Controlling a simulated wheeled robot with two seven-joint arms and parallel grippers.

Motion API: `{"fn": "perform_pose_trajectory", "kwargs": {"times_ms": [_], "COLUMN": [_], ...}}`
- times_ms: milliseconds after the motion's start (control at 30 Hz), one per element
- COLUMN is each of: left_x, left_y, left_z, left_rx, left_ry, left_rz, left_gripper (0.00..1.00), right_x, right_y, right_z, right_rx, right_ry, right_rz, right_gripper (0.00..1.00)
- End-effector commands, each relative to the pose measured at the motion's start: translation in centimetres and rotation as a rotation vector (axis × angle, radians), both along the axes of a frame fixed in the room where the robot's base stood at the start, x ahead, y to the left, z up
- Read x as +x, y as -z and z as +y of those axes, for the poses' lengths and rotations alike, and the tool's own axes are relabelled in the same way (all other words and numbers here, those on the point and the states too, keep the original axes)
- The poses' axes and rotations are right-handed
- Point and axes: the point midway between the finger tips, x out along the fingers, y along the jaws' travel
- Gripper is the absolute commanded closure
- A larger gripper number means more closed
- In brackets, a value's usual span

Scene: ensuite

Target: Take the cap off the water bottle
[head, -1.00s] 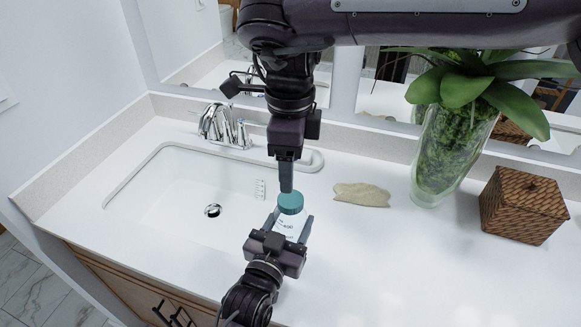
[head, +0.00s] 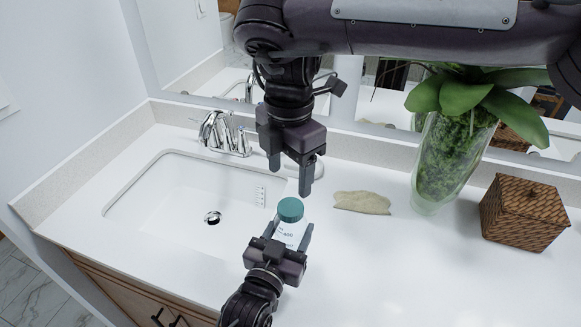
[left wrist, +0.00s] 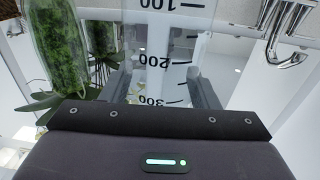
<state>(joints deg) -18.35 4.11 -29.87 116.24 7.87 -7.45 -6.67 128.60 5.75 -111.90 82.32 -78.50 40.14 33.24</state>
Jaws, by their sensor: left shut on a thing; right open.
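The water bottle (head: 289,233) is a clear, pale bottle with dark markings, standing out over the counter near the basin's right edge. Its teal cap (head: 290,209) sits on top. My left gripper (head: 291,240) is shut around the bottle's body from the front. In the left wrist view the bottle (left wrist: 165,40) shows volume marks between the two fingers. My right gripper (head: 290,178) hangs above the cap, pointing down, open and empty. Its two fingers are apart, with the right fingertip close above the cap; I cannot tell the exact gap. The cap is out of the left wrist view.
A white sink basin (head: 180,205) with a chrome faucet (head: 222,133) lies to the left. A flat beige stone-like piece (head: 362,202) lies to the right. A glass vase with a plant (head: 445,160) and a brown woven box (head: 524,212) stand further right. The front right counter is clear.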

Motion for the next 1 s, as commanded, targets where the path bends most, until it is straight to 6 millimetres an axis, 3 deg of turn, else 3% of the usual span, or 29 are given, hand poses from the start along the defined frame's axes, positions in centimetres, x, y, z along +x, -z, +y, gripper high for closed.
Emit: {"fn": "perform_pose_trajectory", "kwargs": {"times_ms": [600, 800, 1000], "left_x": [0.0, 0.0, 0.0], "left_y": [-0.02, -0.03, -0.02], "left_z": [0.0, 0.0, 0.0], "left_rx": [0.0, 0.0, 0.0], "left_ry": [0.0, 0.0, 0.0], "left_rz": [-0.001, -0.001, -0.001], "left_gripper": [1.0, 1.0, 1.0], "right_x": [0.01, -0.01, -0.01], "right_y": [-0.04, -0.02, 0.38], "right_z": [-0.16, -0.2, -0.25], "right_rx": [0.001, 0.0, -0.002], "right_ry": [1.394, 1.687, 1.795], "right_rz": [0.004, 0.005, 0.007], "right_gripper": [0.38, 0.38, 0.38]}}
